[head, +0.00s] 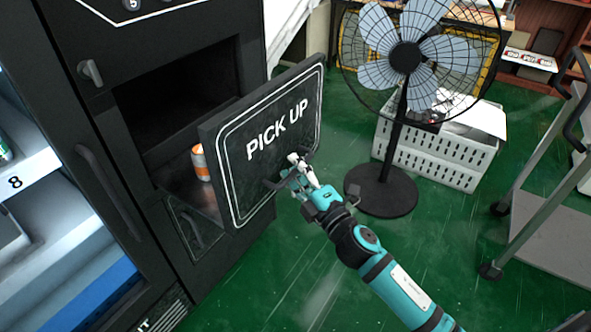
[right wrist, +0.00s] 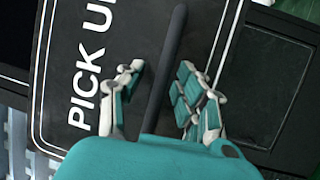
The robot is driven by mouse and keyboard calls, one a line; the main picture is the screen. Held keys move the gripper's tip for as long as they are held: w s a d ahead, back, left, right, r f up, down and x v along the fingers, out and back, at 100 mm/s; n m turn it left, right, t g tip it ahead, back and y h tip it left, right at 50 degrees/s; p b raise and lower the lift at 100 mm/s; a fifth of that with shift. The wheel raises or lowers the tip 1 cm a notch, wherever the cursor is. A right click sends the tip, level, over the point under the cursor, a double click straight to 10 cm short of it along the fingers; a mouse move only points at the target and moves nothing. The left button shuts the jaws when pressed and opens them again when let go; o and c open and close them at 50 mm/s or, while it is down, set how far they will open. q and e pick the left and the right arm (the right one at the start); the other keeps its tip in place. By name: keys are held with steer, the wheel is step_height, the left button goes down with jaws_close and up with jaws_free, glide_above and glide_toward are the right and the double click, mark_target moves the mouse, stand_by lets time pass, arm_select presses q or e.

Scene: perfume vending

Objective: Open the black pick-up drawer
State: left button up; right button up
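The black pick-up drawer (head: 262,135), with a white outline and "PICK UP" lettering, stands pulled out from the vending machine. The dark compartment behind its front is exposed. An orange and white item (head: 200,163) stands inside. My right gripper (head: 293,174) is at the lower right of the drawer front. In the right wrist view, the drawer's black bar handle (right wrist: 172,45) runs between my right gripper's two fingers (right wrist: 160,92), with a gap visible on each side. The fingers look open around the bar, not closed on it. My left gripper is not in view.
The black vending machine (head: 60,75) fills the left, with a lit display shelf (head: 35,170). A standing fan (head: 404,57) and a white crate (head: 440,155) are behind my right arm. A grey cart (head: 550,200) stands at right. Green floor (head: 290,270) is clear in front.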

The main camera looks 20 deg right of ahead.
steer(key=shift+f, duration=0.1)
steer(key=v, duration=1.2)
